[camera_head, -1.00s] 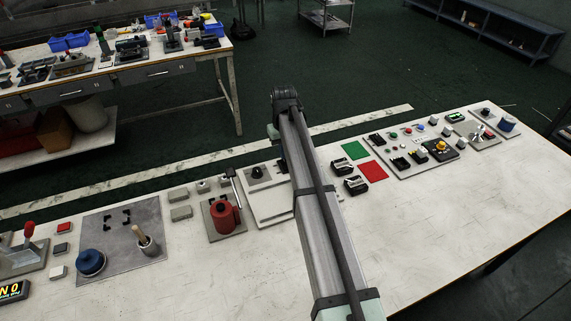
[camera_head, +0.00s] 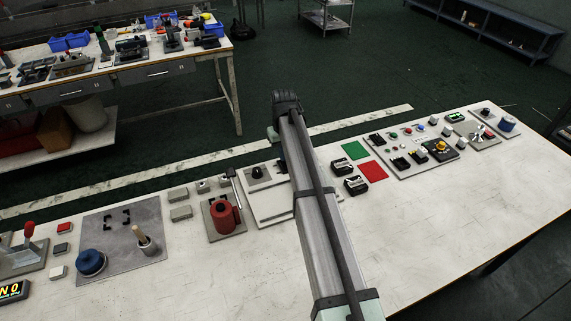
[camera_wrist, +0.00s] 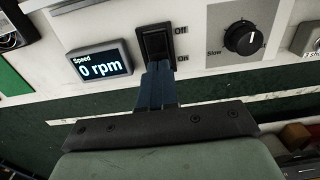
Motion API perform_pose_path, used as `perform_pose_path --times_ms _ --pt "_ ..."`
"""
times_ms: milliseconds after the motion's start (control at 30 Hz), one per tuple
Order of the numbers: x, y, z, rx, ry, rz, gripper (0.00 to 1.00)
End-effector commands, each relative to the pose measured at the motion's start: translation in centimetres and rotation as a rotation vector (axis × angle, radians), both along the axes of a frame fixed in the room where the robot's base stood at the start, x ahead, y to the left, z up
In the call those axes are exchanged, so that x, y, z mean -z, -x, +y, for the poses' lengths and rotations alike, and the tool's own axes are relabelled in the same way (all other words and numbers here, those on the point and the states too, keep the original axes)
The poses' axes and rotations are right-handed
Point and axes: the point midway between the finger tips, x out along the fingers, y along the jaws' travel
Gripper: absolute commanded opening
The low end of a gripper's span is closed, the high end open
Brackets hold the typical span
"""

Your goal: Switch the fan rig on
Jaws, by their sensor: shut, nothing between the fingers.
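In the wrist view a black rocker switch (camera_wrist: 155,42) sits on a light panel (camera_wrist: 202,60), with "Off" printed beside its upper end and "On" beside its lower end. My gripper (camera_wrist: 158,68) is shut and empty. Its blue fingertips are at the lower, "On" end of the rocker and cover part of it; I cannot tell whether they touch. A speed display (camera_wrist: 99,64) left of the switch reads 0 rpm. In the head view my arm hides the switch and my gripper; part of the panel (camera_head: 262,208) shows left of the arm.
A black dial (camera_wrist: 241,38) marked "Slow" is right of the switch. In the head view a red cylinder device (camera_head: 223,217) stands left of the panel. Black boxes (camera_head: 355,185) and green (camera_head: 355,150) and red mats (camera_head: 373,171) lie to the right. The front of the bench is clear.

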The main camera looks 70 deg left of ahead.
Motion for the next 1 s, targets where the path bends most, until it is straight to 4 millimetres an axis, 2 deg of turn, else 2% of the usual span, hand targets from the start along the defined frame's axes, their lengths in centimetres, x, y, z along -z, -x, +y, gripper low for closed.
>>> perform_pose_path --times_ms 700,1000 --pt "0.87 0.0 -0.03 0.0 0.001 0.0 0.0" --pt "0.15 -0.01 0.02 0.0 -0.001 0.0 0.0"
